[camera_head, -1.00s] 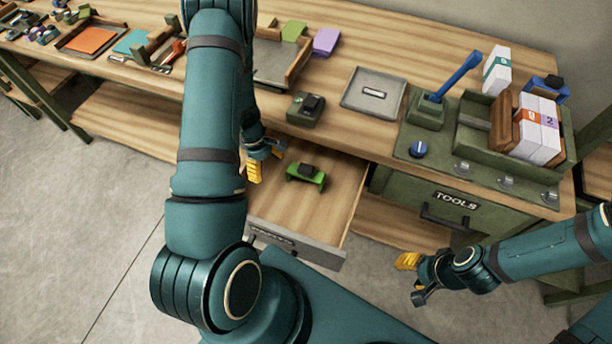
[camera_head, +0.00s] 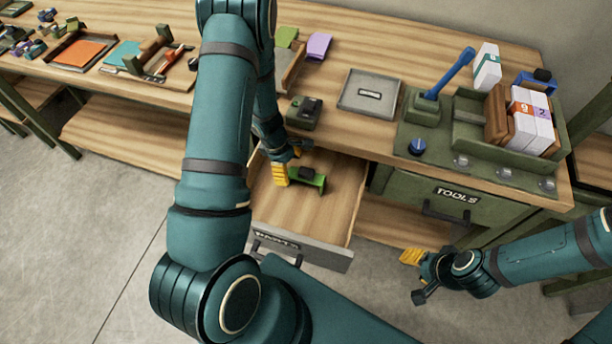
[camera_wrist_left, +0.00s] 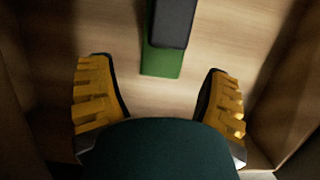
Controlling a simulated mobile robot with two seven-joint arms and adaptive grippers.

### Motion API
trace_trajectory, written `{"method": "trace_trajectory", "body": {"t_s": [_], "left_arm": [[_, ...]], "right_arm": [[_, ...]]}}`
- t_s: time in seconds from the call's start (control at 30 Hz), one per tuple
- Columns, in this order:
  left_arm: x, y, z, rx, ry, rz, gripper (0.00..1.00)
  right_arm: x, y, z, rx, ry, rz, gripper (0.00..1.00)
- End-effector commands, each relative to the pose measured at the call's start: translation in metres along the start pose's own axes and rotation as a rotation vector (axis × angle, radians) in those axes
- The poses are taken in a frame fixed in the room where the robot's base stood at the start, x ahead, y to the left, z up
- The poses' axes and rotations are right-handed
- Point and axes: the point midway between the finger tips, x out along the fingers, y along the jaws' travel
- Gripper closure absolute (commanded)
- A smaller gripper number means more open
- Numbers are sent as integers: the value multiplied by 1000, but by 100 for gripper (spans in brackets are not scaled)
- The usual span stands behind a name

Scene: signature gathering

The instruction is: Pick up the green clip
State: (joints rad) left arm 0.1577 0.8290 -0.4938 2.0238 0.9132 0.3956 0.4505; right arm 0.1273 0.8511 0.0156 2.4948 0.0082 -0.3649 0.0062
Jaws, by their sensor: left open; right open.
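The green clip (camera_head: 318,180) with a dark block on top lies in the open drawer (camera_head: 333,213). In the left wrist view the clip's green end (camera_wrist_left: 162,62) shows ahead of and between my fingers, its far part cut off by the top edge. My left gripper (camera_head: 288,164) is open and inside the drawer area, close beside the clip; part of the clip is hidden behind a yellow finger in the head view. Both yellow fingers (camera_wrist_left: 159,96) stand apart with wood between them. My right gripper (camera_head: 414,276) is open and empty, away at the lower right.
The drawer's side walls stand close on both sides of my left fingers. Above it on the bench are a dark device (camera_head: 304,112), a grey tray (camera_head: 371,92) and a green tool holder (camera_head: 483,140). A closed TOOLS drawer (camera_head: 440,196) is to the right.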

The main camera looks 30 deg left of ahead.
Motion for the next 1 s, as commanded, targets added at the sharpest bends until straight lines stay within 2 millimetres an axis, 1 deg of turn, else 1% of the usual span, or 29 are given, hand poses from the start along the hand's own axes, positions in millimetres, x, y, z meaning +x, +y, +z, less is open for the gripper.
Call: {"method": "trace_trajectory", "body": {"t_s": [0.2, 0.33, 0.4, 0.47, 0.7, 0.73, 0.77, 0.8, 0.87, 0.9, 0.93, 1.0], "left_arm": [[10, 0, 37, 6, -2, -2, 22], [15, -1, 54, 4, 0, -2, 22], [23, -1, 52, 0, 0, -2, 22], [26, -1, 52, 1, -1, -2, 22], [26, 0, 52, 2, -1, -1, 22], [26, 0, 52, 2, -1, -1, 25], [26, 0, 52, 2, -1, -1, 36], [26, 0, 52, 2, -1, -1, 50], [26, 0, 52, 2, -1, -1, 71], [26, 0, 52, 2, -1, -1, 85], [26, 0, 52, 2, -1, -1, 95], [26, 0, 52, 2, -1, -1, 95]], "right_arm": [[0, 0, 0, 0, -1, 0, 53], [0, 0, 0, 0, -1, 0, 53], [3, 1, 1, -1, -2, 0, 53], [4, 2, 2, -1, -4, 0, 53], [4, 1, 2, -1, -4, 0, 53], [4, 1, 2, -1, -4, 0, 53], [4, 1, 2, -1, -4, 0, 53], [4, 1, 2, -1, -4, 0, 53], [4, 1, 2, -1, -4, 0, 53], [4, 1, 2, -1, -4, 0, 53], [4, 1, 2, -1, -4, 0, 53], [4, 1, 2, -1, -4, 0, 53]]}}
